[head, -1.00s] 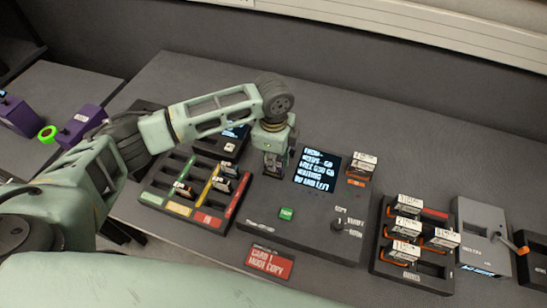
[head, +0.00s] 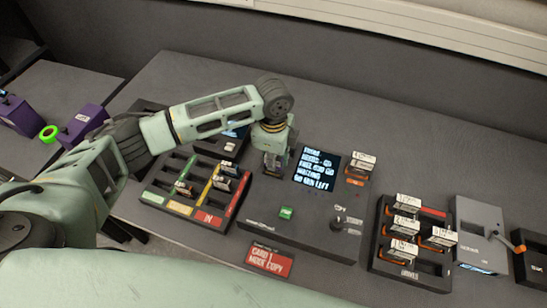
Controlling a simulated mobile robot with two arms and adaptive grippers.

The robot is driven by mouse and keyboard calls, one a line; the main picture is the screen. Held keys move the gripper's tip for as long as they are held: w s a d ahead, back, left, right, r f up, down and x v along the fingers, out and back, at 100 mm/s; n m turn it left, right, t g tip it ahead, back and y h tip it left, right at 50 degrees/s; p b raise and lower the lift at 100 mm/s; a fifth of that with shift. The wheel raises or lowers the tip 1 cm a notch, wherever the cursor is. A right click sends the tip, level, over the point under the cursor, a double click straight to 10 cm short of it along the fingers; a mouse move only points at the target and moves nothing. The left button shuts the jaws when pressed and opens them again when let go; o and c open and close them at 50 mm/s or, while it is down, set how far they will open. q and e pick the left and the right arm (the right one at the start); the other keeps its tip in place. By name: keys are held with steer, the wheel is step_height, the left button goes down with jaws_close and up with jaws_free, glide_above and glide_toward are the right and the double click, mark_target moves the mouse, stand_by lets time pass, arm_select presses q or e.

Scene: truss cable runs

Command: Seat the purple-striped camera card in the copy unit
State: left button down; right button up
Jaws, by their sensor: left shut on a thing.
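My left gripper (head: 274,163) points down over the upper left part of the copy unit (head: 300,240), left of its lit screen (head: 316,170). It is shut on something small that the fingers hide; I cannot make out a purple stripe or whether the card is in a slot. The copy unit has a green button (head: 286,212) and a small lever (head: 338,223) on its top. An orange-based cartridge with a white label (head: 360,167) stands at its upper right. My right gripper is not in view.
A card tray (head: 200,210) with red, yellow and green sections holds several cards left of the unit. A dark rack (head: 411,275) with several labelled orange cartridges stands right. A red "CARD 1 MODE COPY" sign (head: 270,261) lies in front. A grey box (head: 481,230) stands further right.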

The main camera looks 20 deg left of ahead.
arm_select(q)
steer(key=shift+f, duration=0.45)
stand_by(0.4)
stand_by(0.5)
steer(key=shift+f+p, duration=0.45)
steer(key=shift+f, duration=0.7)
stand_by(1.0)
steer(key=c, duration=1.7)
jaws_free()
steer(key=o, duration=0.3)
